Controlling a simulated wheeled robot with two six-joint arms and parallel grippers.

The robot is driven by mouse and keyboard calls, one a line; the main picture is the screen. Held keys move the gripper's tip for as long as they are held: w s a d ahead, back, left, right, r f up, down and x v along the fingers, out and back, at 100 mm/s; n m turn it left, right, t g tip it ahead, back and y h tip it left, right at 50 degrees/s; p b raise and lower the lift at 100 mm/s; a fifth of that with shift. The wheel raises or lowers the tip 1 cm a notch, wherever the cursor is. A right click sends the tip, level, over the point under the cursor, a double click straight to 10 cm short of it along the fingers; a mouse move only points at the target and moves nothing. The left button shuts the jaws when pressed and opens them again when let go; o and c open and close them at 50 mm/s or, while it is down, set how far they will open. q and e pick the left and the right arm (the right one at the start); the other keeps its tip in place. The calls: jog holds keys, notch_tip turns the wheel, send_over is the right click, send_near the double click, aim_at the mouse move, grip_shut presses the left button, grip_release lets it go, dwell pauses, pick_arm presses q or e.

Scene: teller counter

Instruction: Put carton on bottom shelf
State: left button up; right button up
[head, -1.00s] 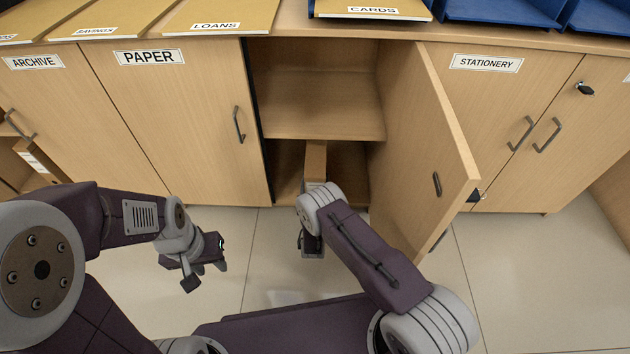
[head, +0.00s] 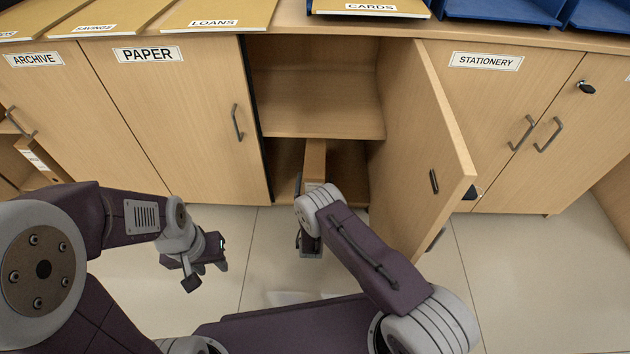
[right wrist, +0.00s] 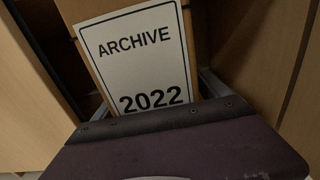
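The carton (head: 314,164) is a narrow brown box inside the lower compartment of the open cabinet, under the middle shelf board. In the right wrist view its white label (right wrist: 140,58) reads "ARCHIVE 2022". Grey fingers of my right gripper (right wrist: 155,100) flank the carton's two sides and appear shut on it; their tips are hidden. In the head view my right wrist covers the carton's near end. Whether the carton touches the bottom shelf (head: 348,185) is hard to tell. My left gripper (head: 206,275) is open and empty above the floor, left of the cabinet opening.
The open door (head: 425,150) stands close on the right of my right arm. The shut PAPER door (head: 175,120) bounds the opening on the left. The upper compartment (head: 315,95) is empty. Another carton (head: 38,160) shows at far left. Trays line the counter.

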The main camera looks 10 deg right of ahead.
jog(key=p+v, duration=0.5)
jog(key=v, duration=0.4)
jog(key=shift+p, duration=0.4)
